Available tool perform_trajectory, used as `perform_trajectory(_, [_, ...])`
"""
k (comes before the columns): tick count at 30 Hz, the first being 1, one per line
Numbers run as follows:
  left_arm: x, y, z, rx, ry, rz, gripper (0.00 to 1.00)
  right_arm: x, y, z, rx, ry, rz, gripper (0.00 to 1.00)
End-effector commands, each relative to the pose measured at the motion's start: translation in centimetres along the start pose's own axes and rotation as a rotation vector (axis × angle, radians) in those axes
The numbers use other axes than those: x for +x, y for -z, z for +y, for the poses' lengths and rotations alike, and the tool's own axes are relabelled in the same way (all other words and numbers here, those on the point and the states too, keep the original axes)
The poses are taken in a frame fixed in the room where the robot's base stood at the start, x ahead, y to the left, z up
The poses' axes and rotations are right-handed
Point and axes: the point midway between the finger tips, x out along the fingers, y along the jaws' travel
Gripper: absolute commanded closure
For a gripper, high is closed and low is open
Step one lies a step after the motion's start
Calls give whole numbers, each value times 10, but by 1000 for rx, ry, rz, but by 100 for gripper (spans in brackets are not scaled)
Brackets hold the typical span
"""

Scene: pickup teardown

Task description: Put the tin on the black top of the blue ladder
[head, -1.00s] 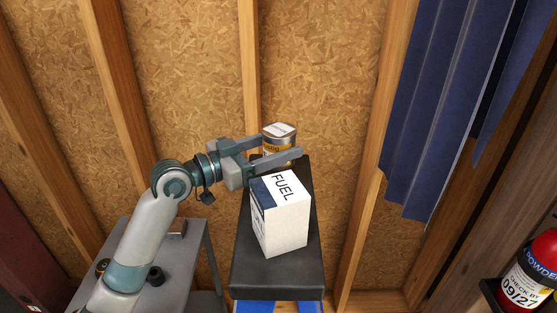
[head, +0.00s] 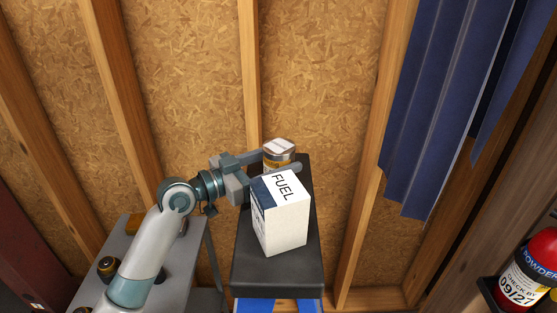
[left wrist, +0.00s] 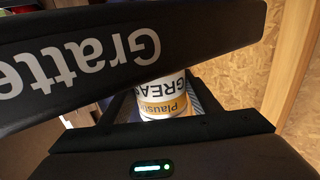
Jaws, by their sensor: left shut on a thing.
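The tin (head: 280,148), silver with a yellow and white label, is between the fingers of my left gripper (head: 283,161), which is shut on it. It appears upright at the far end of the black top (head: 275,274) of the blue ladder (head: 276,306). The white FUEL box and a finger hide its lower part, so I cannot tell if it touches the top. In the left wrist view the tin (left wrist: 165,96) shows between the dark fingers, its label partly covered. My right gripper is not in view.
The white and blue FUEL box (head: 284,220) stands on the black top, just in front of the tin. A grey table (head: 184,263) with small items is at left. A blue corrugated sheet (head: 425,110) hangs at right. A red extinguisher (head: 528,270) is at lower right.

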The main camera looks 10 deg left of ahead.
Motion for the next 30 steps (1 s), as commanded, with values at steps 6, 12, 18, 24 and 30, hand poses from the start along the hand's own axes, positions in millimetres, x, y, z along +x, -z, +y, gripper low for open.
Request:
perform_trajectory(6, [0,-1,0,0,0,-1,25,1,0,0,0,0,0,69])
perform_trajectory(12, [0,-1,0,0,0,0,25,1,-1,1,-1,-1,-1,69])
perform_trajectory(18, [-4,-1,-1,1,1,-1,25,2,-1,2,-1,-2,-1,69])
perform_trajectory(24, [-25,-3,0,4,1,-2,25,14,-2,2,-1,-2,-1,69])
perform_trajectory(30, [-52,-3,0,5,1,-3,25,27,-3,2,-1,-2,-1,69])
